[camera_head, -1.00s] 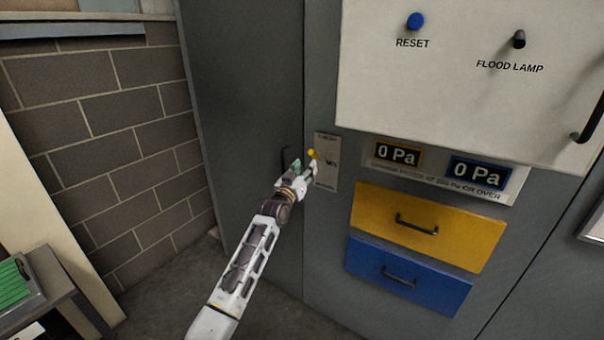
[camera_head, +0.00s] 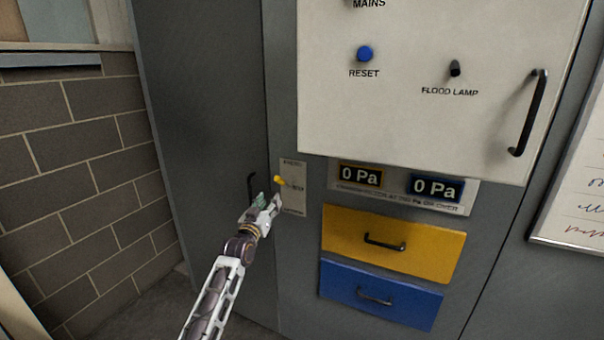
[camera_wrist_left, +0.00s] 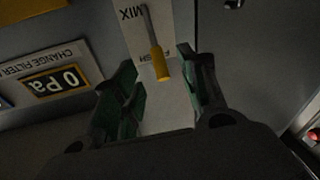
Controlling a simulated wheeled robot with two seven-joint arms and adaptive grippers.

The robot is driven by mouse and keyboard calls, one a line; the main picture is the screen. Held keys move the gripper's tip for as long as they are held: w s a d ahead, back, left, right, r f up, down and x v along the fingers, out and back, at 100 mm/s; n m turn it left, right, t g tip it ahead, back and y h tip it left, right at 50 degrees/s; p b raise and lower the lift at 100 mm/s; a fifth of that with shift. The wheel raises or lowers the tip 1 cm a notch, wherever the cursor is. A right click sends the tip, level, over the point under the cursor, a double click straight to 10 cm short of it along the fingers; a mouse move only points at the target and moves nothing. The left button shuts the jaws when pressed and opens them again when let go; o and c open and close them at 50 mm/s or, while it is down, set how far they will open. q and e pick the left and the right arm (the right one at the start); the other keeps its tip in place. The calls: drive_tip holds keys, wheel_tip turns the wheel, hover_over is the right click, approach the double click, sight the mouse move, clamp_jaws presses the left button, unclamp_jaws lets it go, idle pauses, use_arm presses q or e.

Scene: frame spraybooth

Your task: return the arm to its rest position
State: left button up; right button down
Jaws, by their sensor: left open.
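My left gripper (camera_head: 267,201) is in front of the grey cabinet in the head view, just below and left of a small yellow-tipped lever (camera_head: 280,181). The lever sits on a pale label plate (camera_head: 294,196). In the left wrist view, the green-padded fingers of my left gripper (camera_wrist_left: 163,82) are apart. The lever's yellow tip (camera_wrist_left: 160,66) shows between and beyond them, over the plate marked MIX. Nothing is held. Whether a finger touches the lever is unclear. My right gripper is not in view.
Yellow (camera_head: 345,229) and blue (camera_head: 340,286) drawers and pressure displays (camera_head: 360,176) are on the right. A white panel (camera_head: 420,120) with a handle is above. A brick wall (camera_head: 90,170) stands left.

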use_arm(q)
wheel_tip(320, 180, down, 25)
drive_tip(key=a+g+y, duration=0.2)
drive_tip(key=a+g, duration=0.1)
drive_tip(key=g, duration=0.1)
drive_tip(key=s+a+f+g, duration=0.1)
drive_tip(key=s+f+g, duration=0.1)
drive_tip(key=s+f, duration=0.5)
drive_tip(key=s+a+f+m+g+y, duration=0.1)
drive_tip(key=s+f, duration=0.2)
drive_tip(key=f, duration=0.8)
drive_tip(key=s+a+f+g, duration=0.1)
drive_tip(key=s+f+g, duration=0.1)
drive_tip(key=s+f, duration=0.5)
drive_tip(key=s+a+f+g, duration=0.2)
drive_tip(key=s+f+g, duration=0.3)
drive_tip(key=s+f, duration=1.65)
drive_tip(key=s+f+g, duration=0.2)
drive_tip(key=s+f, duration=0.1)
drive_tip(key=s, duration=1.4)
drive_tip(key=s+f+g, duration=0.2)
drive_tip(key=s+f, duration=0.1)
drive_tip(key=s, duration=1.4)
drive_tip(key=shift+s+a+f+m+y, duration=0.15)
drive_tip(key=shift+s+a+m+y, duration=0.15)
drive_tip(key=shift+y, duration=0.1)
